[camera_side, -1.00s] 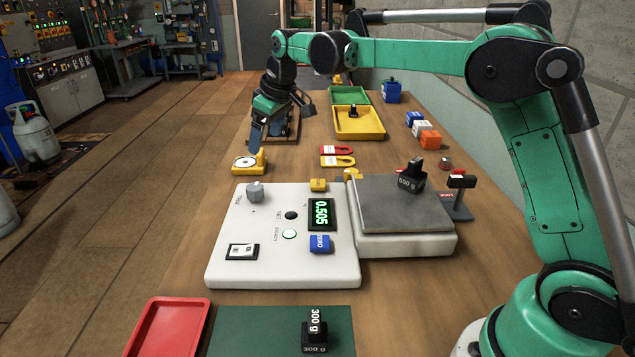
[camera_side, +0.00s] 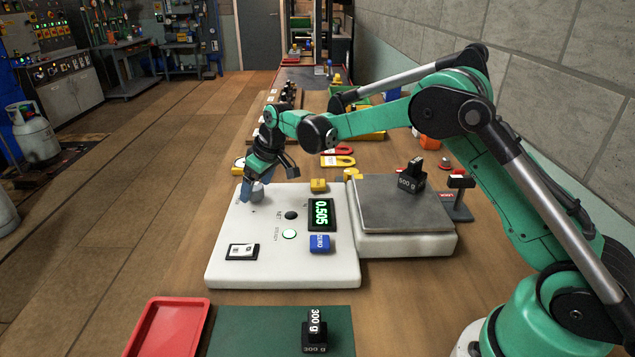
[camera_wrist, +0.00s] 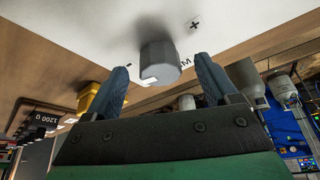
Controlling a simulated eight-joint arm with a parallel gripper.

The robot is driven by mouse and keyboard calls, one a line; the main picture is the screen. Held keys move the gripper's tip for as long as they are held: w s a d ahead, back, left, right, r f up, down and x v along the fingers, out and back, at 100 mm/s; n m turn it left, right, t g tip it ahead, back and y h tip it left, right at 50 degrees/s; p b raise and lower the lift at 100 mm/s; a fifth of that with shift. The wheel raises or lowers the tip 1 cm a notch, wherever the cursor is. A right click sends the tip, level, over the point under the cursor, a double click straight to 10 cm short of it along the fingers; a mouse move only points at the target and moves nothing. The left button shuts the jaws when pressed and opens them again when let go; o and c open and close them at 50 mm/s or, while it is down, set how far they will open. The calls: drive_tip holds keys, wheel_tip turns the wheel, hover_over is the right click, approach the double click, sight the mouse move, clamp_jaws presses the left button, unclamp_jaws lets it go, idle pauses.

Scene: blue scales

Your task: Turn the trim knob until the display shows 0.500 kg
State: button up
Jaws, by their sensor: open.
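The trim knob (camera_wrist: 159,62) is a grey ribbed knob on the white scale panel. In the wrist view it sits between and just beyond the tips of my open gripper (camera_wrist: 163,78); I see gaps on both sides. In the side view my gripper (camera_side: 252,190) is over the knob (camera_side: 258,192) and partly hides it. The display (camera_side: 321,214) reads 0.505 in green digits. A black 500 g-type weight (camera_side: 412,176), its label hard to read, stands on the grey weighing plate (camera_side: 385,212).
The panel (camera_side: 225,270) also carries a blue block (camera_side: 319,243), round buttons and a rocker switch (camera_side: 242,251). In front are a red tray (camera_side: 172,325) and a 300 g weight (camera_side: 314,332) on a green mat (camera_side: 235,330).

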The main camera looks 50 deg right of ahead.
drive_tip(key=shift+w+f, duration=0.1)
drive_tip(key=shift+f, duration=0.15)
drive_tip(key=shift+c, duration=0.2)
clamp_jaws()
drive_tip(key=n, duration=0.2)
drive_tip(key=n+y, duration=0.1)
drive_tip(key=n, duration=0.1)
drive_tip(key=shift+d+n+g+y, duration=0.1)
drive_tip(key=shift+n+g+y, duration=0.2)
drive_tip(key=shift+g, duration=0.1)
drive_tip(key=shift+o, duration=0.2)
unclamp_jaws()
